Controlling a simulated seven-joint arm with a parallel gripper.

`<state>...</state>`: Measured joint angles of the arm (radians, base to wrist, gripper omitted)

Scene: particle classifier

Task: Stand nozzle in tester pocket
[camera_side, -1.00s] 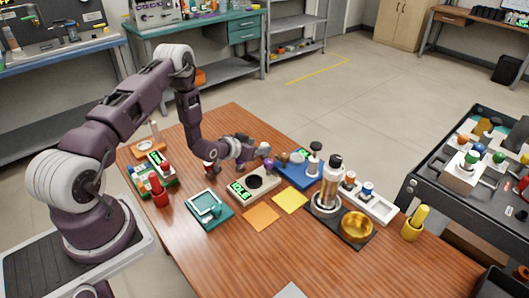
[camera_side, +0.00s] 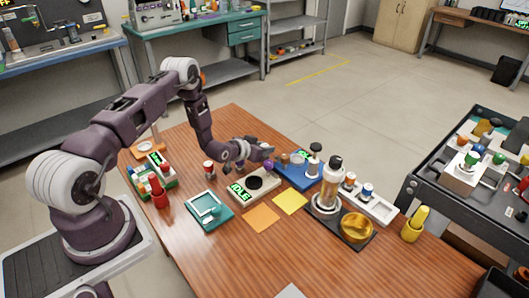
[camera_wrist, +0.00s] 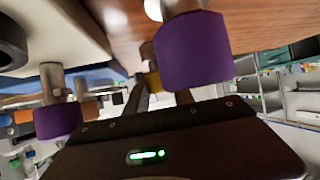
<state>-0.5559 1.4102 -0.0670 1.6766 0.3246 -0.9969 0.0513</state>
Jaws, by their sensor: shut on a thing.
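The tester (camera_side: 262,194) is a cream box with a round black pocket (camera_side: 254,182) and a green display reading IDLE. My gripper (camera_side: 255,165) is low over the far side of the tester, its wrist nearly level. In the wrist view two purple pieces on metal stems (camera_wrist: 193,50) show in front of the dark gripper body. I take the gripper as shut on the nozzle, but the nozzle's outline and tilt are not clear. The tester's cream side also shows in the wrist view (camera_wrist: 50,30). I cannot tell whether the nozzle touches the tester.
A blue tray (camera_side: 290,172) with several small parts stands right of the tester. A teal scale (camera_side: 209,210) is at its left. Orange (camera_side: 262,219) and yellow (camera_side: 290,202) squares lie in front. A red-topped can (camera_side: 208,170) stands behind. The table's front is mostly clear.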

